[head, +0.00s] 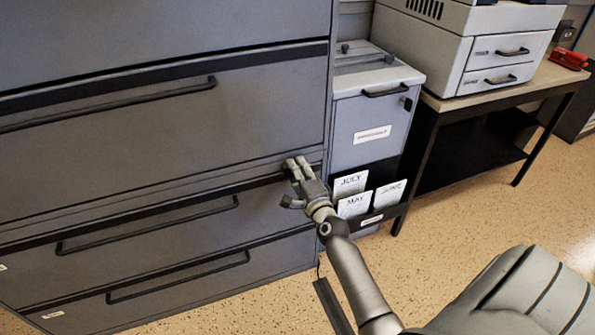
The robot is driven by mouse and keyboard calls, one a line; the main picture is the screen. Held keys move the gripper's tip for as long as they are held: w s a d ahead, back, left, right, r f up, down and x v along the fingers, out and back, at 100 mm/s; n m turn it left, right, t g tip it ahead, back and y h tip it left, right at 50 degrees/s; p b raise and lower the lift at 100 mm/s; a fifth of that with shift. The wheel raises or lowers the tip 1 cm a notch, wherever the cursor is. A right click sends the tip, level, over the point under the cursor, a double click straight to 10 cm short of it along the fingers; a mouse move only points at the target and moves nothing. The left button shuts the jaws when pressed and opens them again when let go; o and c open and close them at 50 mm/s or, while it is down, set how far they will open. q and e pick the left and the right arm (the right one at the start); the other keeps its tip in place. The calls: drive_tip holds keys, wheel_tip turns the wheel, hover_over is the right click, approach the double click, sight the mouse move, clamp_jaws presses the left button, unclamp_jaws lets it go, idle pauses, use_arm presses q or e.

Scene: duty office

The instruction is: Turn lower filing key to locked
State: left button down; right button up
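The large grey filing cabinet (140,135) fills the left of the head view, with several wide drawers and dark bar handles. My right gripper (294,178) is at the cabinet's right front edge, just above the right end of the second-lowest drawer's handle (150,226). Two of its fingers point up against the cabinet front and a third part sticks out lower left. I cannot tell whether it is open or shut on something. The lower filing key cannot be made out; the fingers may hide it. My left gripper is not in view.
A narrower grey cabinet (365,115) stands right of the filing cabinet, with a dark rack (380,215) of cards low on its front. Further right, a printer (480,50) and a red stapler-like object (568,58) sit on a table (510,82).

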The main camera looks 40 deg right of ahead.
drive_tip(key=v, duration=1.2)
drive_tip(key=shift+a+f, duration=0.1)
idle(0.4)
